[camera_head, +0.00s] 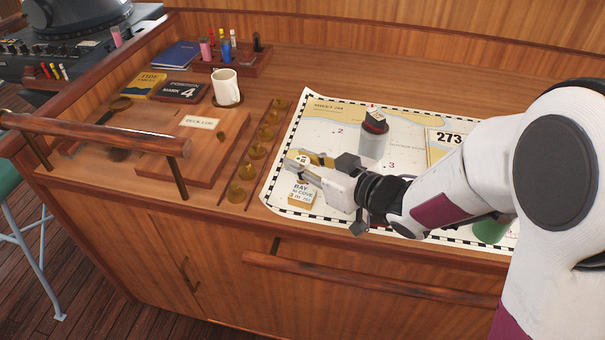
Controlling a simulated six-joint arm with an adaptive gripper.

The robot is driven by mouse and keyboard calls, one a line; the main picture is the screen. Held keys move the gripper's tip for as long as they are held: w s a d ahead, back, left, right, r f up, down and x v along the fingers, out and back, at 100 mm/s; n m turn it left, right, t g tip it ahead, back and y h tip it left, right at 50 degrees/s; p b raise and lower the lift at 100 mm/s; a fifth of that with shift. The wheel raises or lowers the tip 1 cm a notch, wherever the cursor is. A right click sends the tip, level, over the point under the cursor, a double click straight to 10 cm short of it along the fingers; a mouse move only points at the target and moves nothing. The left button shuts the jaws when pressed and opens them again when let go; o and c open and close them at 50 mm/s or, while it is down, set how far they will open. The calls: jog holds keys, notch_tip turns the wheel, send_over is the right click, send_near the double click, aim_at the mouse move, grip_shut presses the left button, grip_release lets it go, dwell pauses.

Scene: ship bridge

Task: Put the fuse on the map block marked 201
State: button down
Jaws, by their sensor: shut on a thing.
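My gripper (304,162) is low over the left part of the chart, shut on a small pale thing (298,159). The fingers hide most of it, and I cannot tell for sure that it is the fuse. A yellow-edged block reading "BAY to COVE" (301,195) lies on the chart just below my gripper. A larger block marked 273 (450,138) is on the chart to the right, partly behind my arm. I cannot read 201 on any block.
The chart (330,117) lies on the wooden desk. Brass discs (257,151) line a rack to the left. A white mug (225,86) and deck log (200,122) are further left.

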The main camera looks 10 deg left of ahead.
jog(key=shift+f, duration=1.9)
jog(key=shift+f, duration=0.1)
jog(key=c, duration=1.8)
grip_release()
jog(key=shift+s+d+r, duration=0.15)
jog(key=shift+d+r, duration=0.1)
jog(key=shift+d, duration=0.1)
jog(key=shift+v, duration=5.65)
